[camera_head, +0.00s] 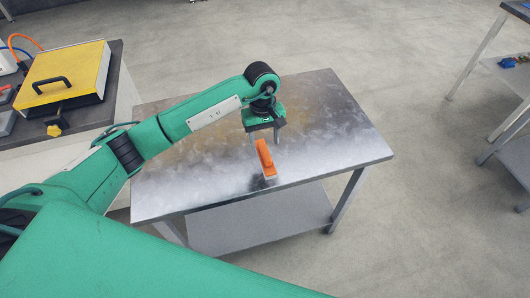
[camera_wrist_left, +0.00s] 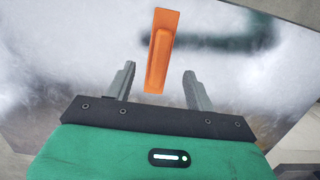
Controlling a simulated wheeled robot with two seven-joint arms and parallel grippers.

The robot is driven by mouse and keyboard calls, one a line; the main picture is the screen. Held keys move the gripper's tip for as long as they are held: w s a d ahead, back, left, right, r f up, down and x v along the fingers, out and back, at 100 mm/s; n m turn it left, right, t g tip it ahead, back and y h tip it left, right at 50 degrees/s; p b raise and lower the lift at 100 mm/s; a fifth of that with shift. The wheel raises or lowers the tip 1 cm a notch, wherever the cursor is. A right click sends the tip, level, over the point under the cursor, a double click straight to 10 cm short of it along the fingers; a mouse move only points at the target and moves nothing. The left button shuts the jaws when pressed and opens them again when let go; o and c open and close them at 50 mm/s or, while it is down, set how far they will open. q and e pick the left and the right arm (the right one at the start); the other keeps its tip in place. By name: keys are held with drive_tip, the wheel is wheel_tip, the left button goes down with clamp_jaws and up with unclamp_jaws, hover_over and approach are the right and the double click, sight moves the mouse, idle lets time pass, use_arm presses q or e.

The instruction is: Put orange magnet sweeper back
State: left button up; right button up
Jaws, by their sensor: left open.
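The orange magnet sweeper (camera_head: 265,158) lies on the metal table (camera_head: 335,130) near its front edge. In the left wrist view the sweeper (camera_wrist_left: 160,50) is a long orange piece with a raised handle, centred ahead of the fingers. My left gripper (camera_head: 264,146) is open above the table, just behind the sweeper in the head view. In the left wrist view the fingers (camera_wrist_left: 158,88) stand apart, with the sweeper's near end between them in the picture. I cannot tell the exact height gap. My right gripper is not in view.
A yellow case (camera_head: 68,75) with a black handle sits on a dark-topped bench at the left. Another table (camera_head: 505,75) with a lower shelf stands at the far right. The metal table is otherwise bare, with a lower shelf (camera_head: 260,220) beneath.

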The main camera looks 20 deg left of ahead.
sight(264, 148)
use_arm(q)
drive_tip(key=r, duration=0.3)
drive_tip(key=shift+w+a+r+b, duration=0.15)
drive_tip(key=shift+w+r+b, duration=0.05)
drive_tip(key=shift+r+b, duration=0.2)
drive_tip(key=shift+r, duration=0.5)
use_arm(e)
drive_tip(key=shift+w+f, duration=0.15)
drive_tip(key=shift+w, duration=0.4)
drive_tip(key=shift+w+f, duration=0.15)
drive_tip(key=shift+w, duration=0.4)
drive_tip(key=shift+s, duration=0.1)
